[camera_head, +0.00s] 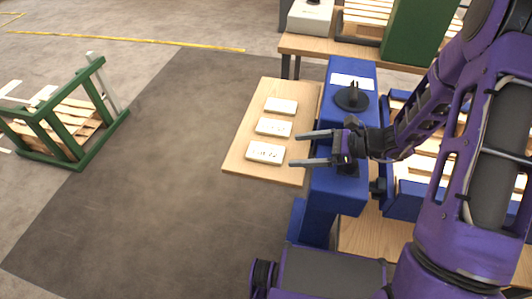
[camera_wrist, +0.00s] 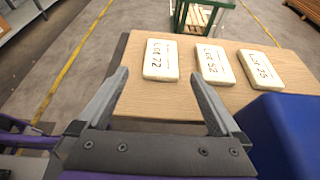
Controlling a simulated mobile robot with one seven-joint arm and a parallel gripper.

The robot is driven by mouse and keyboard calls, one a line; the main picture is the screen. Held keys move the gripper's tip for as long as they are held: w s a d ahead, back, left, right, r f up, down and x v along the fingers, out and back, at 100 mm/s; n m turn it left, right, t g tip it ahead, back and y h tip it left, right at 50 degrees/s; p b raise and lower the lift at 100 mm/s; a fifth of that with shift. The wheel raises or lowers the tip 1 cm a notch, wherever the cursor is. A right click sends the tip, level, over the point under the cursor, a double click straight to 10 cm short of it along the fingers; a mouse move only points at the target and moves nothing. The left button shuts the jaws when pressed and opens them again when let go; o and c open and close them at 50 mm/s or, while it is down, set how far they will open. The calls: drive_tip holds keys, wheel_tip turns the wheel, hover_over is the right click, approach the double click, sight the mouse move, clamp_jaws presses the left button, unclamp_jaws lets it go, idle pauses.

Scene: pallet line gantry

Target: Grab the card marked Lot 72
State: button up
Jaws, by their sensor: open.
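The card marked Lot 72 (camera_wrist: 161,60) is a pale, thick card lying flat on a light wooden tabletop (camera_wrist: 140,101). In the wrist view it is the leftmost of three cards. In the head view it appears to be the nearest card (camera_head: 265,153). My gripper (camera_wrist: 158,76) is open and empty, its fingers apart. In the wrist view the card shows just beyond and between the fingertips. In the head view my gripper (camera_head: 294,149) points left, its tips just right of the card. I cannot tell its height above the table.
Cards marked Lot 52 (camera_wrist: 214,65) and Lot 25 (camera_wrist: 261,69) lie in a row beside it. A blue structure (camera_head: 338,190) stands along the table's right side, with a black round piece (camera_head: 352,98) on top. A green frame (camera_head: 66,110) stands on the floor further left.

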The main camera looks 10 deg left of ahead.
sight(269, 152)
drive_tip(key=x, duration=0.8)
drive_tip(key=shift+w+d+f, duration=0.1)
drive_tip(key=shift+w, duration=0.05)
drive_tip(key=c, duration=1.3)
